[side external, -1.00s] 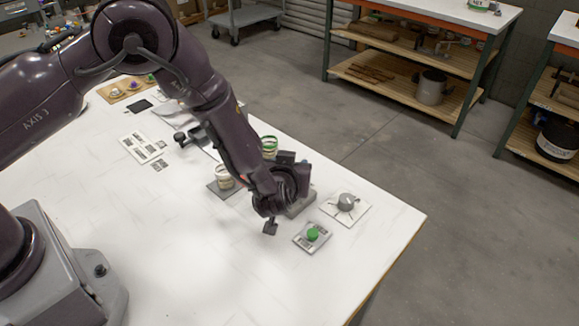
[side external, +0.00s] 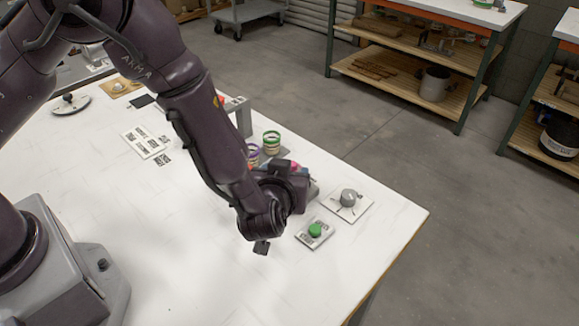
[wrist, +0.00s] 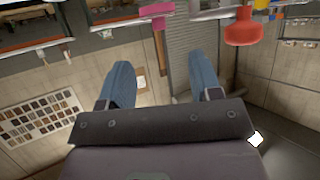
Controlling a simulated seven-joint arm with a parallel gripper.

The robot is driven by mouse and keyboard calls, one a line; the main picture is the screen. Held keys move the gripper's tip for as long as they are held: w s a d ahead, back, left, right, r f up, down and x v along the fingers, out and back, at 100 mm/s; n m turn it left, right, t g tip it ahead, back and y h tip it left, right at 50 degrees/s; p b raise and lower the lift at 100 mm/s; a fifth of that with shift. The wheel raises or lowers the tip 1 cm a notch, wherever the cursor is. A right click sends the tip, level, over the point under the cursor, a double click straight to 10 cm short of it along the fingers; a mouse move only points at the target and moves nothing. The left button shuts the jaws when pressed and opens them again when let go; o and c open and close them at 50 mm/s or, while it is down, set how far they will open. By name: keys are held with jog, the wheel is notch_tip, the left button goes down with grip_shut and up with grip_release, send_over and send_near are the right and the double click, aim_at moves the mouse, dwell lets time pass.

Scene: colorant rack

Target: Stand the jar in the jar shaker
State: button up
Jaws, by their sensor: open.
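My gripper (wrist: 161,78) shows in the wrist view with its two blue fingers apart and nothing between them. In the side view my wrist is low over the right part of the table, and the fingertips cannot be made out. A jar with a green rim (side external: 271,143) stands on the table behind my forearm. A container with a purple rim (side external: 253,153) stands beside it, partly hidden by my arm. I cannot tell which is the task's jar. The jar shaker cannot be identified with certainty; a grey device (side external: 313,190) is mostly hidden behind my wrist.
A grey knob on a white plate (side external: 348,198) and a green button on a plate (side external: 315,231) lie right of my wrist. Printed cards (side external: 143,141) and a round plate with a dark knob (side external: 69,103) lie on the left. The table's front middle is clear.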

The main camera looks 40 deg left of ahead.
jog(key=shift+v, duration=1.7)
notch_tip(320, 180, up, 19)
jog(key=w+a+m+h, duration=0.1)
jog(key=m+h, duration=0.3)
jog(key=h, duration=0.6)
jog(key=s+a+r+m+g+y, duration=0.1)
jog(key=s+a+r+g, duration=0.1)
jog(key=s+a, duration=0.5)
jog(key=s+a+r+m+g+y, duration=0.1)
jog(key=s+a+r+g, duration=0.1)
jog(key=s+a, duration=0.5)
jog(key=s+g, duration=0.1)
jog(key=s, duration=0.5)
jog(key=shift+s+a+m+y, duration=0.25)
jog(key=shift+a+m+y, duration=0.05)
jog(key=shift+m+y, duration=0.1)
